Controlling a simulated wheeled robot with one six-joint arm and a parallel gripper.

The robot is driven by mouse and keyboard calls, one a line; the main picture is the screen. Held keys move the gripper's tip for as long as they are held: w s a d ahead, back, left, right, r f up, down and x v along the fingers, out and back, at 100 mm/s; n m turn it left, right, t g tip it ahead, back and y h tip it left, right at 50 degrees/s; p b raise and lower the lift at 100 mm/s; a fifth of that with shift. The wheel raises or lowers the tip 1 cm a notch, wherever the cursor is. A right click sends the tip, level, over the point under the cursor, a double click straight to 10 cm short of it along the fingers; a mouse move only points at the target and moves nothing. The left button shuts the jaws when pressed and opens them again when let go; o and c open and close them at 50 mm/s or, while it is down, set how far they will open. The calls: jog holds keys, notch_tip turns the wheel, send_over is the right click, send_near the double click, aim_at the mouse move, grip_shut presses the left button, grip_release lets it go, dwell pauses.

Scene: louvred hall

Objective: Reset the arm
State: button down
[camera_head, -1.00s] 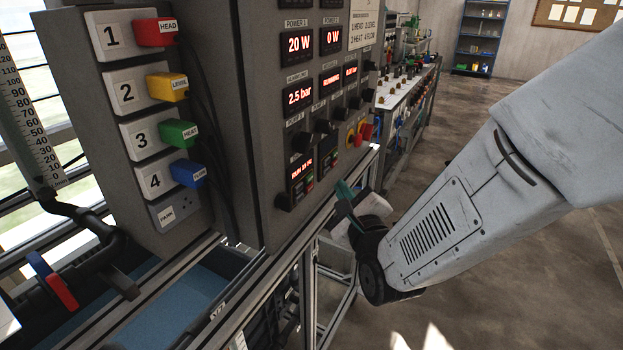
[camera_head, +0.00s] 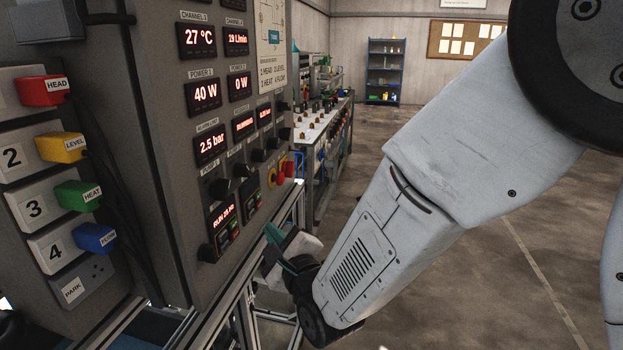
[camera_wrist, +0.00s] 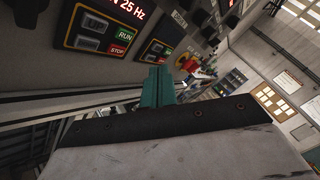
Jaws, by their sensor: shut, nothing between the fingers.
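My gripper (camera_head: 275,240) is in the lower middle of the head view, at the end of my white arm, close to the front frame of the grey control panel (camera_head: 160,130). Its teal fingers also show in the wrist view (camera_wrist: 157,85), together and with nothing between them. In the wrist view the panel's run/stop units, with green RUN and red STOP keys, lie just beyond the fingers. I cannot tell from the frames whether the fingertips touch the panel.
Coloured plugs labelled HEAD (camera_head: 45,90), LEVEL (camera_head: 62,147), HEAT (camera_head: 77,196) and FLOW (camera_head: 95,238) sit at numbered sockets on the left. A bench (camera_head: 325,130) with fittings and a blue shelf (camera_head: 384,70) stand behind. The floor on the right is clear.

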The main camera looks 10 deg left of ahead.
notch_tip(320, 180, down, 8)
jog(key=s+n+g+h, duration=0.2)
jog(key=n+g, duration=0.2)
jog(key=n, duration=0.2)
jog(key=s+d+f+n+g+h, duration=0.1)
jog(key=d+n+g+h, duration=0.1)
jog(key=d+n, duration=0.15)
jog(key=s+d+f+n+g+h, duration=0.2)
jog(key=d+n, duration=0.1)
jog(key=d, duration=0.2)
jog(key=s+d+r+n+g+h, duration=0.1)
jog(key=s+d+r, duration=0.4)
jog(key=d, duration=0.6)
jog(key=s+d+r+n+g+h, duration=0.2)
jog(key=s+d+r, duration=0.4)
jog(key=d, duration=0.6)
jog(key=s+d+r+n+g+h, duration=0.2)
jog(key=s+d+r, duration=0.3)
jog(key=s+d, duration=0.4)
jog(key=d+h, duration=0.1)
jog(key=d, duration=0.1)
jog(key=shift+d+r, duration=0.3)
jog(key=shift+d, duration=0.05)
jog(key=shift+n, duration=0.25)
